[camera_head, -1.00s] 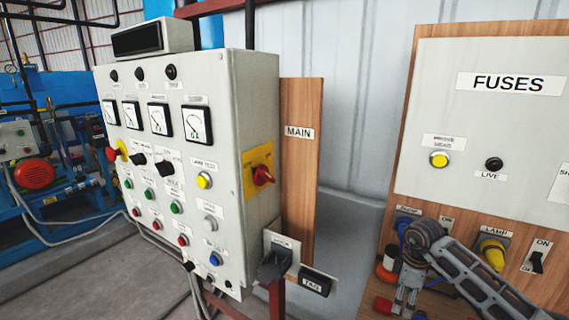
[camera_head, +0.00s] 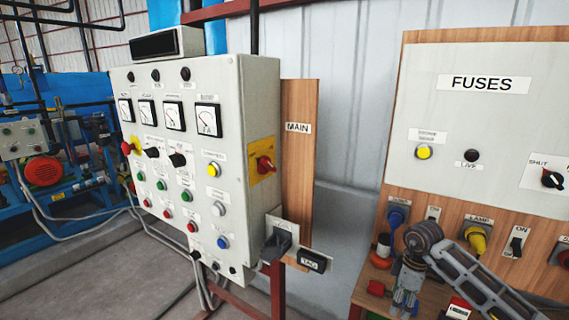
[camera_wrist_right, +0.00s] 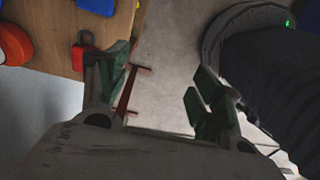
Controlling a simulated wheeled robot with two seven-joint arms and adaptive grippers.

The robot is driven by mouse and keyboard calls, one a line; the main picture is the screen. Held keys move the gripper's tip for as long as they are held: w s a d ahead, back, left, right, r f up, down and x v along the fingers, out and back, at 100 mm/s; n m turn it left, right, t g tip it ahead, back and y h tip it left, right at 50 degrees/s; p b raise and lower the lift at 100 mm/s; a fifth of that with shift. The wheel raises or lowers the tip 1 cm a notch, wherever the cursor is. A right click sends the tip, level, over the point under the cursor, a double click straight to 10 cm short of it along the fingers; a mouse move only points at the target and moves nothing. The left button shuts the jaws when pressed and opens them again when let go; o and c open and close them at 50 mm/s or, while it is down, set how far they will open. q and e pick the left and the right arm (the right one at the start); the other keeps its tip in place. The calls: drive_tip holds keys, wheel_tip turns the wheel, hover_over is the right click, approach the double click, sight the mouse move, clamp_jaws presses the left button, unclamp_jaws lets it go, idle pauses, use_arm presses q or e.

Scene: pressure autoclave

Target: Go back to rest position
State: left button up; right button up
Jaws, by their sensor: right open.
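My right gripper (camera_head: 405,300) hangs low in front of the wooden fuse board (camera_head: 368,262), fingers pointing down, with its arm coming in from the right. In the right wrist view the gripper (camera_wrist_right: 158,88) shows its two fingers spread apart with nothing between them. A red padlock-like item (camera_wrist_right: 86,52) lies on a wooden surface beside the left finger in that view. My left gripper is in neither current view.
A grey control box (camera_head: 240,120) with gauges, buttons and a red main switch (camera_head: 264,165) stands at centre left. The fuse board carries a blue plug (camera_head: 397,214), a yellow lamp plug (camera_head: 476,238) and switches. Bare floor (camera_wrist_right: 160,50) shows below the gripper.

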drive_tip(key=w+a+f+n+t+y, duration=0.2)
drive_tip(key=w+a+f+t+y, duration=0.15)
drive_tip(key=a+f+y, duration=1)
drive_tip(key=s+d+f+m+t+h, duration=0.1)
drive_tip(key=d+f+m+t+h, duration=0.25)
drive_tip(key=f, duration=0.45)
drive_tip(key=d+f+m+t+h, duration=0.2)
drive_tip(key=f+m+t, duration=0.15)
drive_tip(key=f, duration=0.55)
drive_tip(key=s+d+f+m+g+h, duration=0.1)
drive_tip(key=s+d+f+m+h, duration=0.2)
drive_tip(key=s+f, duration=0.6)
drive_tip(key=s+d+f+g+h, duration=0.1)
drive_tip(key=s+d+f+h, duration=0.3)
drive_tip(key=s+f, duration=0.5)
drive_tip(key=s+f+g+h, duration=0.1)
drive_tip(key=s+f+g, duration=0.2)
drive_tip(key=s, duration=1.2)
drive_tip(key=s+a+f+m+g+h, duration=0.1)
drive_tip(key=s+f+g, duration=0.3)
drive_tip(key=s+f, duration=0.6)
drive_tip(key=s, duration=0.4)
drive_tip(key=shift+s+a+f, duration=0.2)
drive_tip(key=shift+s+f, duration=0.05)
drive_tip(key=shift+s, duration=0.15)
drive_tip(key=shift+o, duration=0.4)
drive_tip(key=shift+s, duration=0.1)
